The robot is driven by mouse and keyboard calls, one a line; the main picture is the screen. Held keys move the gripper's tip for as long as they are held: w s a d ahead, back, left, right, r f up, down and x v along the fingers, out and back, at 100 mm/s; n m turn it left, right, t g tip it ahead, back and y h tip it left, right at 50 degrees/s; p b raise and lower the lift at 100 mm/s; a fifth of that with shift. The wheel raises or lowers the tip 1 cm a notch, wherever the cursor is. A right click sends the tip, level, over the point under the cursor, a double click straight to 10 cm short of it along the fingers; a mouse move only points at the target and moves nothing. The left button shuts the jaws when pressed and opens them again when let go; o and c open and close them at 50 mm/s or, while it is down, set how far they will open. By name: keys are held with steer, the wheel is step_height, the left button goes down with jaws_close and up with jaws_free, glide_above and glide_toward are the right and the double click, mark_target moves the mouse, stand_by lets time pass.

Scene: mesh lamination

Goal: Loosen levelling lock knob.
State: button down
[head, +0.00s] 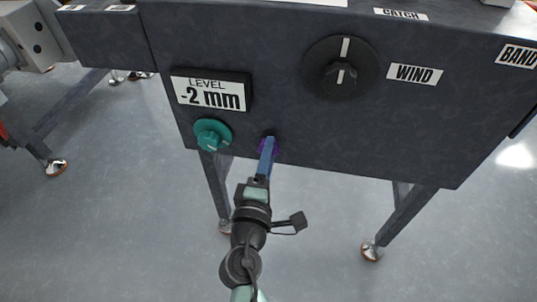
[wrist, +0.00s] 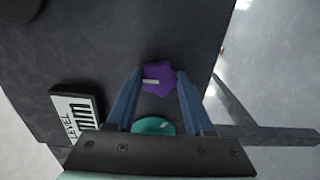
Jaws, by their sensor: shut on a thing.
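A purple knob (wrist: 158,79) with a pale pointer line sits on the dark machine panel. In the head view only a purple edge (head: 276,150) of it shows, as my gripper (head: 267,150) covers the rest. In the wrist view the two blue fingers of my gripper (wrist: 157,85) stand on either side of the purple knob, shut on it. A teal knob (head: 213,134) with a pointer mark is to its left in the head view, below the level display (head: 211,93), which reads "-2 mm". The teal knob is partly hidden in the wrist view (wrist: 153,126).
A large black dial (head: 340,72) is on the panel at upper right, beside a "WIND" label (head: 414,73). Machine legs (head: 400,222) stand on the grey floor (head: 320,245). The panel's lower edge is just below the knobs.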

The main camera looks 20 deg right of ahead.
steer(key=shift+c, duration=1.4)
jaws_free()
steer(key=p+v, duration=0.1)
steer(key=v, duration=1.2)
steer(key=shift+w, duration=0.1)
